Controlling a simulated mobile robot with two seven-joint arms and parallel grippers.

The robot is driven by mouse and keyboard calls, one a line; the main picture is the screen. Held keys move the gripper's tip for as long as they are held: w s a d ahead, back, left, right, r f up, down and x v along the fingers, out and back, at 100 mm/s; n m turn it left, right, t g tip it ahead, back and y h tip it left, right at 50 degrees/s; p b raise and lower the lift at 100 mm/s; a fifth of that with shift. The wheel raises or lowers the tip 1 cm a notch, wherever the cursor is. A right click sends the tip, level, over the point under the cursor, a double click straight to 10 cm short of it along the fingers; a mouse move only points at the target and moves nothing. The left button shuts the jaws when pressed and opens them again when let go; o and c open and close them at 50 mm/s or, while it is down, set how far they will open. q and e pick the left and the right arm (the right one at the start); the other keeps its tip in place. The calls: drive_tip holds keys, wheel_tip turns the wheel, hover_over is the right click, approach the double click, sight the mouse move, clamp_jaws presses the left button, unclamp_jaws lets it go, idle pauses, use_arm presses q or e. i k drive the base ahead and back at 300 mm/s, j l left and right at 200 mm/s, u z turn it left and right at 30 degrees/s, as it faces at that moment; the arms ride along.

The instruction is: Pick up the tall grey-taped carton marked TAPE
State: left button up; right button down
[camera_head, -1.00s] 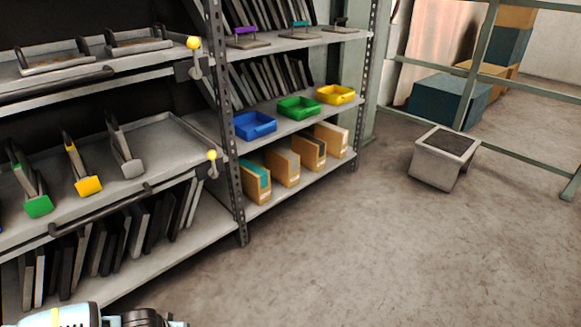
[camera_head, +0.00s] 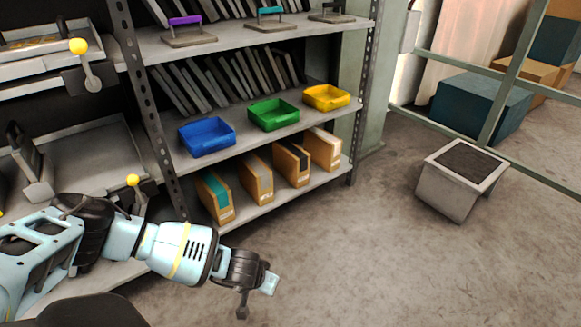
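The grey-taped carton (camera_head: 257,180) stands upright on the lower shelf, second from the left in a row of brown cartons. A grey strip runs down its front; the lettering on its label is too small to read. My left gripper (camera_head: 257,297) is in front of the shelf, lower in the picture than the cartons and apart from them. Its two fingers are spread, with nothing between them. My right gripper is not in view.
A teal-taped carton (camera_head: 215,196) stands to its left, a black-taped (camera_head: 291,163) and a pale-taped carton (camera_head: 322,149) to its right. Blue (camera_head: 206,137), green (camera_head: 273,115) and yellow (camera_head: 326,97) trays sit above. A grey stool-like block (camera_head: 458,180) stands on otherwise clear floor.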

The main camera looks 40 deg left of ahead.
sight(255, 176)
drive_tip(key=i+l+u, duration=0.15)
drive_tip(key=i, duration=0.55)
drive_tip(key=i+l+u, duration=0.15)
drive_tip(key=i, duration=0.5)
drive_tip(key=i+l+u, duration=0.15)
drive_tip(key=i+u, duration=0.25)
drive_tip(key=i+l+u, duration=0.3)
drive_tip(key=u, duration=0.15)
drive_tip(key=i+l+u, duration=0.8)
drive_tip(key=l, duration=0.15)
drive_tip(key=k+j, duration=0.05)
drive_tip(key=k, duration=0.05)
